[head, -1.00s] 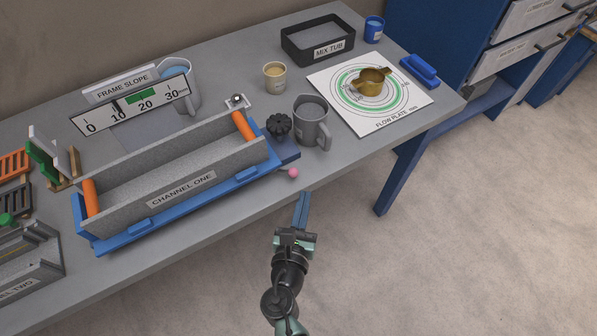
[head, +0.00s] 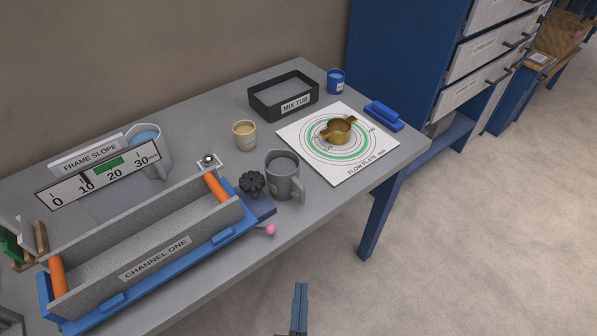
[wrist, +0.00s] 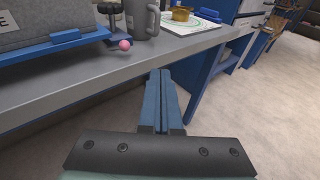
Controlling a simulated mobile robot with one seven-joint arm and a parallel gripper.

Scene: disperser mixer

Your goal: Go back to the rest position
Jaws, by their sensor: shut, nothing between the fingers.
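My gripper (head: 299,290) shows at the bottom edge of the head view, in front of the table and over the pale floor. Its blue fingers lie together with nothing between them. In the wrist view the gripper (wrist: 160,75) points toward the table's front edge, apart from everything on the table. Most of my arm is out of the head view.
The grey table (head: 215,300) carries the Channel One trough (head: 150,250), a grey mug (head: 284,178), a pink ball (head: 270,230), the flow plate (head: 360,172) with a brass cup (head: 339,131), and a mix tub (head: 262,103). A blue cabinet (head: 400,60) stands behind. Floor at right is clear.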

